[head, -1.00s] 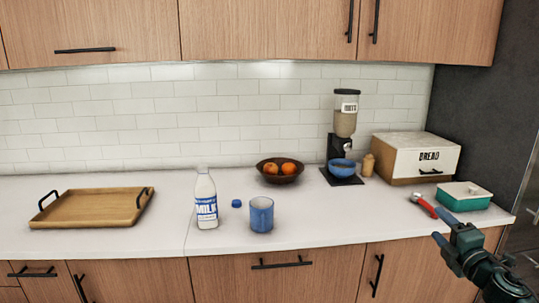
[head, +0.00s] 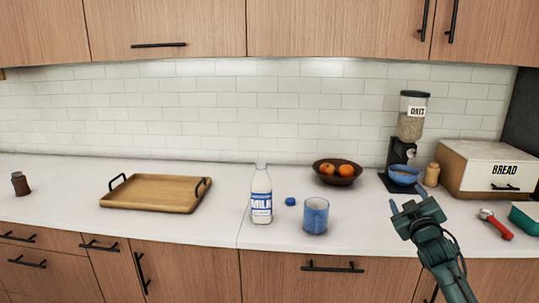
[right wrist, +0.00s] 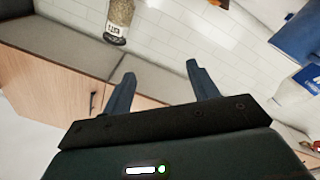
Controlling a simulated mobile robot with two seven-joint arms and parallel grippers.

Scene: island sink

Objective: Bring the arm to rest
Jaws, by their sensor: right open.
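My right gripper (head: 407,207) is raised in front of the counter's right half in the head view, with its fingers apart and nothing between them. In the right wrist view its two fingers (right wrist: 162,82) stand wide apart and empty. The gripper shows to the right of the blue cup (head: 315,215) and just below the blue bowl (head: 404,175) in the picture, apart from the cup. My left gripper is not in view.
The white counter (head: 170,228) holds a wooden tray (head: 150,205), milk bottle (head: 261,200), blue cap (head: 290,201), fruit bowl (head: 337,172), oats dispenser (head: 412,120), bread box (head: 490,170), red-handled tool (head: 497,224), teal container (head: 524,220) and brown jar (head: 20,184). Counter left of the tray is mostly clear.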

